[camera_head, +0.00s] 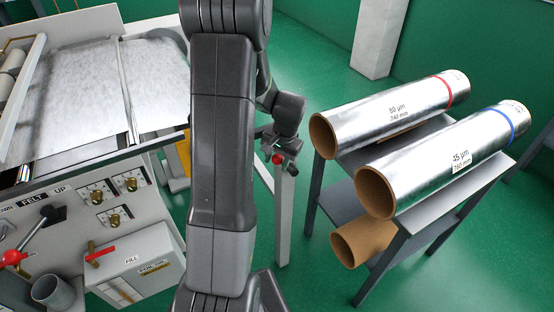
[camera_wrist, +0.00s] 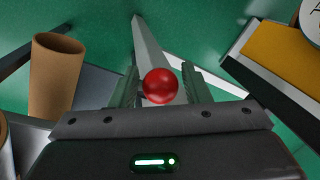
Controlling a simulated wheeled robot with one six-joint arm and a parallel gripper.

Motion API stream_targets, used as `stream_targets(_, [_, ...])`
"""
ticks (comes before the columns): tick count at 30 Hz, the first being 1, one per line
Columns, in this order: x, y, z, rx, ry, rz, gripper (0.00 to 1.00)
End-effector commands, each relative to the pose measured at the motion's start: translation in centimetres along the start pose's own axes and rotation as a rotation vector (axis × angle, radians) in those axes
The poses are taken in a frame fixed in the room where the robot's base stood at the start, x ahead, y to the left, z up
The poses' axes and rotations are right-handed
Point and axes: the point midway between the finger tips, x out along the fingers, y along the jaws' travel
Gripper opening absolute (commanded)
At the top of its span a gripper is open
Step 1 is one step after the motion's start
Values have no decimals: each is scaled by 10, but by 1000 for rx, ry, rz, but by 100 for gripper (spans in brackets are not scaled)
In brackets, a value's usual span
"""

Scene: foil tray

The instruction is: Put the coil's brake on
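My gripper (camera_head: 280,148) hangs beyond my arm, near a pale upright post at the machine's right side. In the wrist view my gripper (camera_wrist: 160,80) has its fingers apart, with a red ball knob (camera_wrist: 160,86) between them. Narrow gaps seem to show on both sides of the knob, so it does not look clamped. The red knob also shows just below the gripper in the head view (camera_head: 278,159). What the knob is mounted on is mostly hidden. No brake label is readable. A foil roll marked 80 µm (camera_head: 385,112) and one marked 45 µm (camera_head: 440,162) lie on a rack.
A control panel with gauges and a red-knobbed lever (camera_head: 12,257) stands at left, beside a grey box (camera_head: 135,262) with a red handle. A cardboard tube (camera_head: 362,241) lies on the rack's lower shelf. Green floor is clear between post and rack.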

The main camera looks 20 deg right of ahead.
Motion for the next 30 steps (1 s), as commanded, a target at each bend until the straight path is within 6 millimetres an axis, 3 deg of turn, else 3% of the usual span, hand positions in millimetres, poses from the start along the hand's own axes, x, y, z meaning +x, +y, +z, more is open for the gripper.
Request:
stream_targets(1, [0,0,0,0,0,0,32])
stream_targets(6, [0,0,0,0,0,0,0])
stream_targets(30, [-17,12,-24,44,-225,-154,0])
